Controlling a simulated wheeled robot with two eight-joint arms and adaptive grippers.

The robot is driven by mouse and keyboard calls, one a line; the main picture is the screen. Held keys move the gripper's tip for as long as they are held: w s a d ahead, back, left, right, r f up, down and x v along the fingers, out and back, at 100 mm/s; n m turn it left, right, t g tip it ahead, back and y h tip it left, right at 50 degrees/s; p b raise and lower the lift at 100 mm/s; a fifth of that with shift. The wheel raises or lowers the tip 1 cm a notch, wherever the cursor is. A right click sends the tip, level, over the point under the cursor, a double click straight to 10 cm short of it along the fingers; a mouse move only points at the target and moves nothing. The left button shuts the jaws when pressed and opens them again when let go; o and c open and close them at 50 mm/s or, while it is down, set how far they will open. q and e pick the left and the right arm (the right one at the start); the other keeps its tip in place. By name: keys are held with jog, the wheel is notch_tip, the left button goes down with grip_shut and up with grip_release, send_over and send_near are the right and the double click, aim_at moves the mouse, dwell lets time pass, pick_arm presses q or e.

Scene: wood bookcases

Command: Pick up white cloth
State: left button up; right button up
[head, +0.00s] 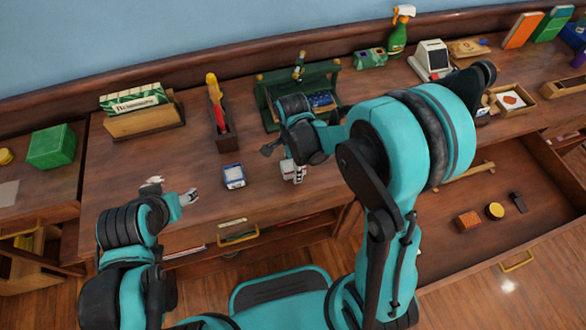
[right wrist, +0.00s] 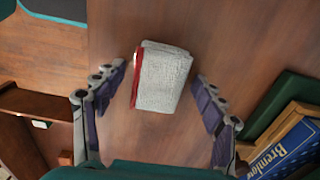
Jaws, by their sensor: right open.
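The white cloth (right wrist: 166,80) is a folded, textured white block with a red edge along its left side. It lies on the wooden desk top in the right wrist view. In the head view it shows partly as a small white patch (head: 288,167) beneath my right gripper. My right gripper (right wrist: 158,73) is open, with one finger on each side of the cloth and visible gaps on both sides. Its palm is out of sight. My left gripper (head: 171,191) is open and empty above the desk's left part.
A small white and blue box (head: 234,177) lies left of the cloth. A green crate (head: 262,100) holding books stands behind it, and a dark holder (head: 226,140) with red and yellow items is behind left. An open drawer (head: 450,235) juts out at right.

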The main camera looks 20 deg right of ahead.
jog(key=shift+r, duration=0.1)
jog(key=c, duration=1.3)
jog(key=shift+r+p, duration=0.4)
jog(key=shift+r, duration=0.3)
notch_tip(320, 180, up, 3)
jog(key=shift+f+p, duration=0.1)
jog(key=shift+p, duration=0.7)
jog(key=s+d+r+p, duration=0.4)
jog(key=s+d+r, duration=0.2)
jog(key=s+d, duration=0.2)
jog(key=shift+s+r, duration=0.3)
jog(key=shift+r, duration=0.1)
jog(key=o, duration=0.6)
jog(key=c, duration=0.4)
